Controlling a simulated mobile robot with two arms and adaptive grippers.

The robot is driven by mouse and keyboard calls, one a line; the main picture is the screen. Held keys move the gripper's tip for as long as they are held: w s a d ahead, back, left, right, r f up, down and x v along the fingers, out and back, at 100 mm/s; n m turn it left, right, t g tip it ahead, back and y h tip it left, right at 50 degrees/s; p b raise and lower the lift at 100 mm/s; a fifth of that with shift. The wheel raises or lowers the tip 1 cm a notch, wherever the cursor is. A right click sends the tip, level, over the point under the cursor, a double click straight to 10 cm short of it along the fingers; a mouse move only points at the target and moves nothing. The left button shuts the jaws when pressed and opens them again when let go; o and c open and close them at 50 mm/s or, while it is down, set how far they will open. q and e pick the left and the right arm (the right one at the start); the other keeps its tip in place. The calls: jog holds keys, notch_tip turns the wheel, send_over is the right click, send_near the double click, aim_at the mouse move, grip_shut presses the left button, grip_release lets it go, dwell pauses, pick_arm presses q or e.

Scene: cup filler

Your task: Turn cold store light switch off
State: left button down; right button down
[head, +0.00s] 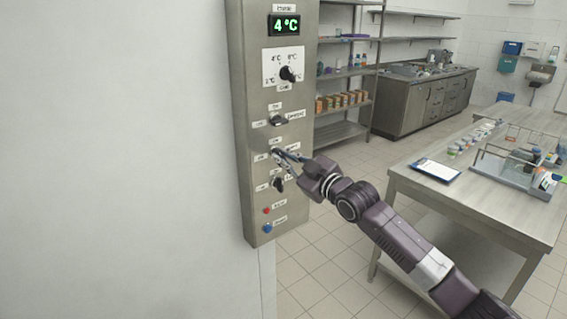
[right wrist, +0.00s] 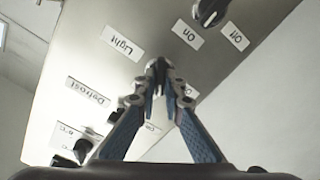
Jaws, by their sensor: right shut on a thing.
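A tall steel control panel (head: 263,80) hangs on the white wall in the head view, with several dark rotary switches in a column. My right gripper (head: 278,155) reaches in from the lower right. Its fingertips are shut at the middle switch, below the defrost switch (head: 278,120). In the right wrist view the panel appears upside down. The fingertips (right wrist: 158,68) meet beside the "Light" label (right wrist: 121,42). The fingers hide most of the light switch knob, so I cannot tell which way it points. My left gripper is not in view.
Another rotary switch (head: 278,185) sits just below the gripper, close to the fingers. Red (head: 267,210) and blue (head: 267,228) buttons are lower down. A temperature dial (head: 288,74) and display (head: 285,25) are above. A steel table (head: 450,205) stands at right; the tiled floor between is clear.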

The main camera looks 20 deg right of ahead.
jog(key=shift+n, duration=1)
jog(key=n, duration=0.2)
jog(key=shift+n+p, duration=0.3)
jog(key=shift+a+f+n+p, duration=0.15)
jog(key=shift+n+p, duration=0.35)
jog(key=shift+n, duration=1.1)
jog(key=shift+d+f+n+p, duration=0.15)
jog(key=shift+n+p, duration=0.3)
jog(key=shift+n, duration=1.15)
jog(key=shift+a, duration=0.1)
jog(key=c, duration=2)
grip_release()
jog(key=shift+c, duration=0.2)
jog(key=v, duration=1.2)
